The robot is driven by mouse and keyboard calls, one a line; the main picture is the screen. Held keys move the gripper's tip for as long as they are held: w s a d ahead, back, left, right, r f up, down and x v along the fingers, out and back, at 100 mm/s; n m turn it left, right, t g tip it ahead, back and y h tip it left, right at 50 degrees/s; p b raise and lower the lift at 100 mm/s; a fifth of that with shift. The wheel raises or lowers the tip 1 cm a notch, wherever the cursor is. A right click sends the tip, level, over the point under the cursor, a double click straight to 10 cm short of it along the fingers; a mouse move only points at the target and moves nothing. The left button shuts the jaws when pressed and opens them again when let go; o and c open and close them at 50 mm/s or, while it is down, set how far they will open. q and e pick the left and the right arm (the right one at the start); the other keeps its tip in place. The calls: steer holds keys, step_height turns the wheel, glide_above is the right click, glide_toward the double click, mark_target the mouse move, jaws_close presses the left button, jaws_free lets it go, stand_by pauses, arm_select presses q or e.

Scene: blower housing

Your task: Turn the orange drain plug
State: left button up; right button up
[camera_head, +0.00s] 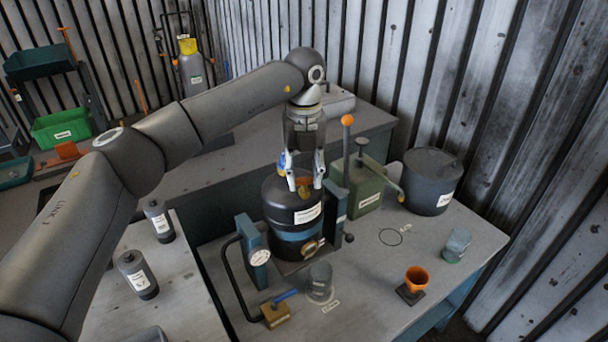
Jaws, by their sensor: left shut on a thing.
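The dark, drum-shaped housing (282,222) with a blue band and a white label stands on the table left of centre. My left gripper (305,180) points down onto its top. Its fingers are shut on a small orange piece (303,189) at the top of the housing, which looks like the orange drain plug. The fingers partly hide it, so its exact seating and turn angle cannot be told. My right gripper is not in view.
A green can (364,190) with an orange-knobbed lever stands close right of the housing, by a grey lidded pot (432,182). An orange cup (417,277), a clear jar (320,282) and a gauge (260,257) are in front.

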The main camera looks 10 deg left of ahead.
mark_target(304, 178)
arm_select(q)
steer(key=shift+n, duration=1.2)
steer(key=shift+w+r, duration=0.1)
steer(key=o, duration=1)
step_height(304, 178, up, 12)
steer(key=shift+f, duration=0.1)
